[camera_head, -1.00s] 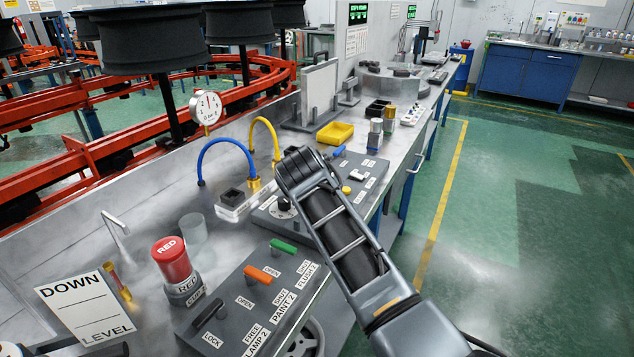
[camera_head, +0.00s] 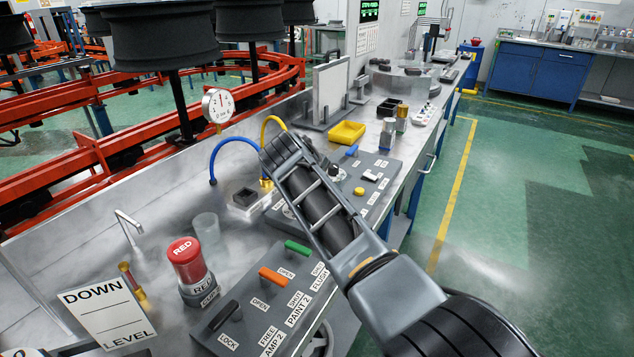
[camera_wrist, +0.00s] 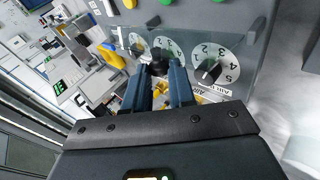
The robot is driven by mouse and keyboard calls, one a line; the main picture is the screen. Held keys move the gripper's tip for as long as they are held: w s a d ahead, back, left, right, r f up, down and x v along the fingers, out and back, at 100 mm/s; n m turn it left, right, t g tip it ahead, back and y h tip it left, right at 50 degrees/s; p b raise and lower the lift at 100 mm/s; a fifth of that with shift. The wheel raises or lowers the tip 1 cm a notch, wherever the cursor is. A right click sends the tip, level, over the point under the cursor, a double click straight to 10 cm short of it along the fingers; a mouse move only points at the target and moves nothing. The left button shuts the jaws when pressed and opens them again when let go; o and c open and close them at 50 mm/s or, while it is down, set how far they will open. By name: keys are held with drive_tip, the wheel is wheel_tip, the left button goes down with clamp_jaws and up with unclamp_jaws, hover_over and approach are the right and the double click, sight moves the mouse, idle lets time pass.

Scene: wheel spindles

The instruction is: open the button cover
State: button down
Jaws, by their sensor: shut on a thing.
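My gripper (camera_wrist: 158,72) shows in the wrist view with its two dark blue fingers close together around a small dark knob-like piece (camera_wrist: 157,61). This piece stands beside the numbered dials, and a clear sheet, apparently the button cover (camera_wrist: 192,41), seems to lie over them. Its outline is faint, and I cannot tell how far it is tilted. A numbered dial with a black pointer (camera_wrist: 209,70) lies just right of the fingers. In the head view my own arm hides the fingertips and most of the dial part of the grey control panel (camera_head: 372,163).
A blue hose (camera_head: 222,148) and a yellow hose (camera_head: 275,118) rise behind my arm. A red button (camera_head: 187,262) and a lever panel (camera_head: 245,310) are nearer. A yellow tray (camera_head: 347,133) and metal cylinders stand beyond. The green floor at right is open.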

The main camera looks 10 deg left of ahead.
drive_tip(key=c, duration=1)
unclamp_jaws()
drive_tip(key=shift+s+r, duration=0.1)
drive_tip(key=shift+v, duration=3.75)
